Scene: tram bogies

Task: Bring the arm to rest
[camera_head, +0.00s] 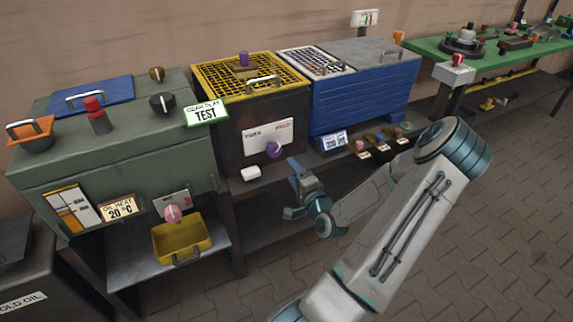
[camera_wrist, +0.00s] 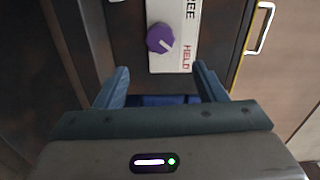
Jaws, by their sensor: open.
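My gripper (camera_head: 297,185) is open and empty in front of the dark cabinet with the yellow grate top. In the wrist view my gripper (camera_wrist: 160,85) shows its two blue fingers spread apart. Between and beyond them is a purple knob (camera_wrist: 160,38) on a white label plate (camera_wrist: 175,50). In the head view the purple knob (camera_head: 273,149) sits just left of the gripper, and I see no contact. My arm reaches in from the lower right, bent at the elbow.
A green test cabinet (camera_head: 120,150) stands at left, with a yellow tray (camera_head: 183,238) on the shelf below. A blue bin (camera_head: 365,95) stands right of the yellow grate (camera_head: 225,75). A green table (camera_head: 490,45) is at the far right. The paved floor (camera_head: 500,200) at right is clear.

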